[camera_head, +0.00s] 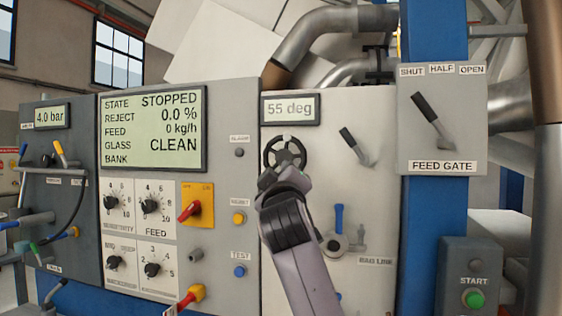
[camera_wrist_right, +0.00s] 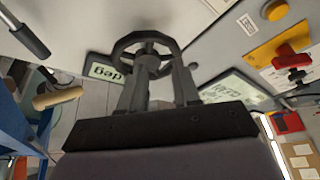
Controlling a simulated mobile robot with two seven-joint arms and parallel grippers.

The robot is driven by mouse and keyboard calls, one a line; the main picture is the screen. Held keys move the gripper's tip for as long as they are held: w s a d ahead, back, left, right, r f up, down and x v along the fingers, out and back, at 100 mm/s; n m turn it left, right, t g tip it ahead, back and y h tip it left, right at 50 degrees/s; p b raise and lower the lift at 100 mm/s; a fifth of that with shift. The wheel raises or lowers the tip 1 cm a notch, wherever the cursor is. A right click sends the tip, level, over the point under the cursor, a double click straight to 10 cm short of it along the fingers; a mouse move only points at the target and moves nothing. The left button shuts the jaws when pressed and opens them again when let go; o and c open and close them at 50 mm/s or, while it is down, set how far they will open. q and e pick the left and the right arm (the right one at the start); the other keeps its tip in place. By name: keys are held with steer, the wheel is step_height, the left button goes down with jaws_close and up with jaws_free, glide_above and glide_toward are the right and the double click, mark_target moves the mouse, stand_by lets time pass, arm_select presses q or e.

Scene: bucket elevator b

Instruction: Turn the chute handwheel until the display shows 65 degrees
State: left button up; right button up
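The chute handwheel (camera_head: 285,153) is a dark spoked ring on the pale panel, below a small display (camera_head: 289,108) that reads 55 deg. My right gripper (camera_head: 282,172) is at the wheel's lower part and hides some of it in the head view. In the right wrist view, the handwheel (camera_wrist_right: 146,45) is just beyond the fingertips, and my right gripper's two fingers (camera_wrist_right: 163,68) stand apart with a visible gap. The fingertips overlap the wheel's hub and near rim; contact is unclear. The display (camera_wrist_right: 104,71) is partly hidden there. My left gripper is not in view.
A lever (camera_head: 356,146) sits right of the wheel, and a blue-handled valve (camera_head: 339,228) is below it. The feed gate lever (camera_head: 431,119) is further right. The control panel (camera_head: 228,200) with knobs and a large screen (camera_head: 152,129) is at left.

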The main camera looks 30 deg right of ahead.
mark_target(285, 158)
steer(key=shift+s+d+r, duration=0.15)
steer(key=shift+r, duration=0.35)
steer(key=shift+s+d+r, duration=0.1)
steer(key=shift+d+r, duration=0.05)
steer(key=shift+r, duration=0.35)
steer(key=p+x, duration=0.2)
steer(key=x, duration=0.3)
steer(key=shift+w+d+r, duration=0.15)
steer(key=shift+w+d, duration=0.05)
steer(key=shift+w, duration=0.05)
steer(key=shift+w+d+p, duration=0.3)
steer(key=shift+w, duration=0.25)
steer(key=shift+m, duration=0.3)
jaws_close()
